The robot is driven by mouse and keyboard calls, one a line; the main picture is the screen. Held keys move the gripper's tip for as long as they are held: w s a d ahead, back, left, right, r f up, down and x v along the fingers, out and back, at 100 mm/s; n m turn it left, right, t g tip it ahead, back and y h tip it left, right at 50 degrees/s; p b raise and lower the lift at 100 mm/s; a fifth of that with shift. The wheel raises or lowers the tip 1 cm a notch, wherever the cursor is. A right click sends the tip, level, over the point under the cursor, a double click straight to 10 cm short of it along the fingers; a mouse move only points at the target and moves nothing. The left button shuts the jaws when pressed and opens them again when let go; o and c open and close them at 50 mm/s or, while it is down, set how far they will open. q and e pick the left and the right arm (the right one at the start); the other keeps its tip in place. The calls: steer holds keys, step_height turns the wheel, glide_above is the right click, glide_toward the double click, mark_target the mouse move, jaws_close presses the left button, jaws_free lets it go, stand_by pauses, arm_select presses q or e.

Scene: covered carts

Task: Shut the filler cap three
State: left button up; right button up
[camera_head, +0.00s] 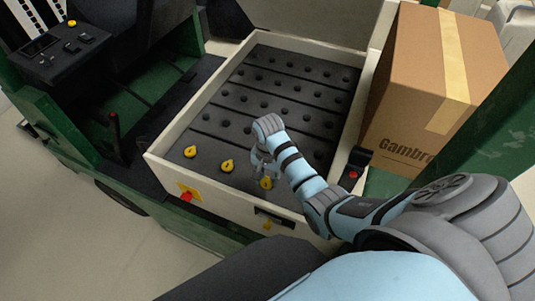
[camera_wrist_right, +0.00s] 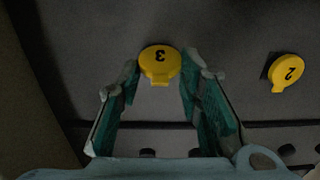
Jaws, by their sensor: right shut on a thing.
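The filler cap three (camera_head: 266,183) is a yellow round cap with a small tab, at the front right of the dark top inside the pale tray (camera_head: 165,167). In the right wrist view, cap three (camera_wrist_right: 160,62) shows its number between my fingertips. My right gripper (camera_head: 262,168) reaches down over it and is shut on the cap; its fingers (camera_wrist_right: 160,75) stand on either side. I cannot tell whether the cap is fully seated. Filler cap two (camera_wrist_right: 287,72) lies beside it, clear of the fingers. My left gripper is not in view.
Another yellow cap (camera_head: 190,152) sits farther left in the row. A red knob (camera_head: 187,197) on a yellow plate and a black latch (camera_head: 272,218) are on the tray's front. A cardboard box (camera_head: 430,85) stands close on the right. A control panel (camera_head: 65,50) is at upper left.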

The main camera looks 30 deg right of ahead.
steer(key=shift+w+d+g+y, duration=0.25)
steer(key=shift+g+y, duration=0.05)
steer(key=shift+y, duration=0.3)
steer(key=shift+w+d+f+g+y+b, duration=0.25)
steer(key=shift+g+y+b, duration=0.25)
steer(key=shift+b, duration=0.25)
steer(key=g+y+b, duration=0.1)
steer(key=b, duration=0.3)
steer(key=f+y+b, duration=0.1)
steer(key=y+b, duration=0.1)
steer(key=b, duration=0.2)
steer(key=shift+d+f+g, duration=0.25)
steer(key=shift+d+g, duration=0.1)
steer(key=shift+g, duration=0.05)
steer(key=shift+r+b, duration=0.1)
steer(key=shift+b, duration=0.7)
steer(key=shift+g, duration=0.3)
